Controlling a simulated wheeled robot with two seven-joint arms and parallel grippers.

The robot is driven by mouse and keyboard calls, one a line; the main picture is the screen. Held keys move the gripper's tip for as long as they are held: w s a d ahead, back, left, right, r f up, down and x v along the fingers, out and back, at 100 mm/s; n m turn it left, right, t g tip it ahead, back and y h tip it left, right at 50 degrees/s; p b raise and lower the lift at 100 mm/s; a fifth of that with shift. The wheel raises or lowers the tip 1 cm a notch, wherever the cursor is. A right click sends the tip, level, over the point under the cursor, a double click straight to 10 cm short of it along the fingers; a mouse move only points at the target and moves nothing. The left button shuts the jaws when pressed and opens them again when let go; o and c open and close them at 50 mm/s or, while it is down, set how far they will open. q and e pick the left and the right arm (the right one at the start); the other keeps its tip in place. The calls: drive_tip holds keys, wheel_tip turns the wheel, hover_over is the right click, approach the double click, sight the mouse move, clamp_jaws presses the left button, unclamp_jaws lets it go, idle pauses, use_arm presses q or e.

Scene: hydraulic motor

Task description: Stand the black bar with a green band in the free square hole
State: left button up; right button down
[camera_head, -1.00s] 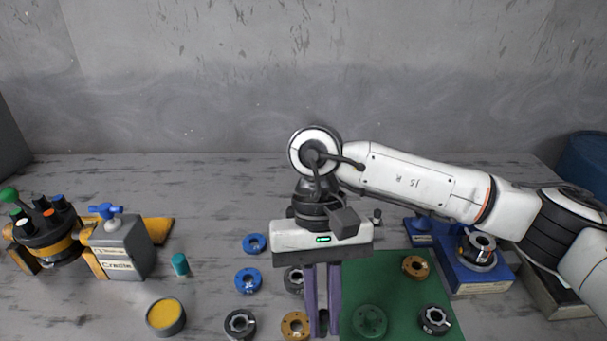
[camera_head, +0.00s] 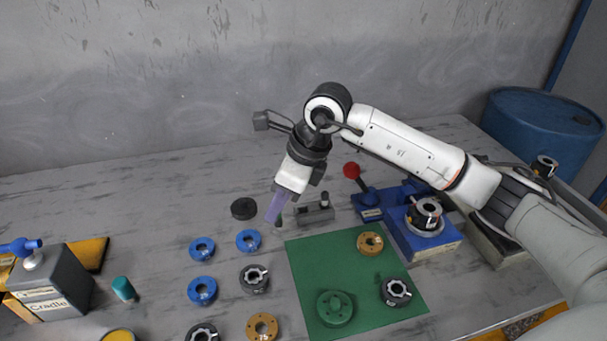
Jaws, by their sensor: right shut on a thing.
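My right gripper (camera_head: 276,212) is shut, its purple fingers tilted down toward the left, just left of a small grey block. What it grips is hidden behind the near finger, so I cannot make out the black bar or its green band. The grey block (camera_head: 313,216) lies behind the green mat. A short dark bar (camera_head: 324,199) stands upright at its right end. Its left part has a dark spot on top, too small to tell as a square hole. The gripper appears apart from the block. My left gripper is not in view.
A green mat (camera_head: 300,283) carries several rings. More blue, grey and brown rings lie left of it, with a black disc (camera_head: 244,208) behind. A blue fixture with a red-knobbed lever (camera_head: 351,170) stands right of the block. A grey cradle (camera_head: 55,287) is far left.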

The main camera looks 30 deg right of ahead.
drive_tip(key=shift+w+d+f+m+t+h+b, duration=0.25)
drive_tip(key=shift+w+d+m+h, duration=0.4)
drive_tip(key=shift+d+m, duration=0.8)
drive_tip(key=shift+w+d+f+m+t+h+b, duration=0.25)
drive_tip(key=shift+w+d+m+h, duration=0.35)
drive_tip(key=shift+d+m, duration=0.9)
drive_tip(key=shift+w+d+f+m+t+h+b, duration=0.15)
drive_tip(key=shift+w+d+m+h+b, duration=0.25)
drive_tip(key=shift+w+d+m, duration=1)
drive_tip(key=shift+s+a+f+m, duration=0.25)
drive_tip(key=shift+s+f+m, duration=0.1)
drive_tip(key=shift+s, duration=0.2)
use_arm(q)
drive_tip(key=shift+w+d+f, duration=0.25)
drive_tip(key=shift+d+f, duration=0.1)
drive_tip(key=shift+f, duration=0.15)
use_arm(e)
drive_tip(key=shift+f, duration=0.1)
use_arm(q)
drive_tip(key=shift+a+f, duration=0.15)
